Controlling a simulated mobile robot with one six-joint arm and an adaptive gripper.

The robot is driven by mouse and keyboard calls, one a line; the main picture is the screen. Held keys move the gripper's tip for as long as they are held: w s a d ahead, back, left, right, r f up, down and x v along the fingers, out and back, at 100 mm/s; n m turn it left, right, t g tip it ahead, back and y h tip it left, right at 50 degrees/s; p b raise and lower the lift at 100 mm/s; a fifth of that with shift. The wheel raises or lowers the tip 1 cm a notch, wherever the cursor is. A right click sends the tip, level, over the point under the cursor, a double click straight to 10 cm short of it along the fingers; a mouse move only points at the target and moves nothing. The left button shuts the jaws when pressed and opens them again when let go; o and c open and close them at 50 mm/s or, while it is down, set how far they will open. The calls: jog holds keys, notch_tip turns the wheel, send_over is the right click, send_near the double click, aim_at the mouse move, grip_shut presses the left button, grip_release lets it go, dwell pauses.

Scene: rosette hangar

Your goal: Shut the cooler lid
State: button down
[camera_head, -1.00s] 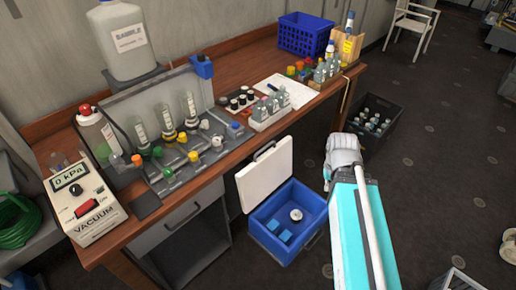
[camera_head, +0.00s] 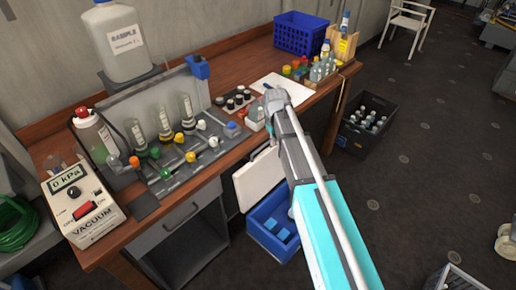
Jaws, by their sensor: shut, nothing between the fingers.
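The blue cooler (camera_head: 262,238) stands on the floor in front of the desk, right of the drawer unit. Its white lid (camera_head: 258,182) stands raised at the back of the cooler, close to the desk front. Blue blocks (camera_head: 282,228) lie inside the cooler. My arm crosses in front of the cooler's right side and the lid's right part, hiding them. The arm's far end appears over the bottle rack and paper on the desk.
The wooden desk (camera_head: 232,60) holds a vacuum unit (camera_head: 85,205), a manifold with flasks (camera_head: 180,155), a bottle rack (camera_head: 255,120) and a blue basket (camera_head: 302,34). A dark crate of bottles (camera_head: 366,125) stands right of the desk. The floor (camera_head: 420,175) to the right is mostly clear.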

aim_at(255, 148)
jog(key=w+a+n, duration=0.2)
jog(key=w+a, duration=0.3)
jog(key=a, duration=0.3)
jog(key=shift+r+n, duration=0.15)
jog(key=shift+n, duration=0.25)
jog(key=shift+f, duration=0.2)
notch_tip(255, 148, down, 10)
jog(key=b, duration=0.9)
jog(key=shift+d+r+b, duration=0.1)
jog(key=shift+r+b, duration=0.1)
jog(key=shift+b, duration=0.15)
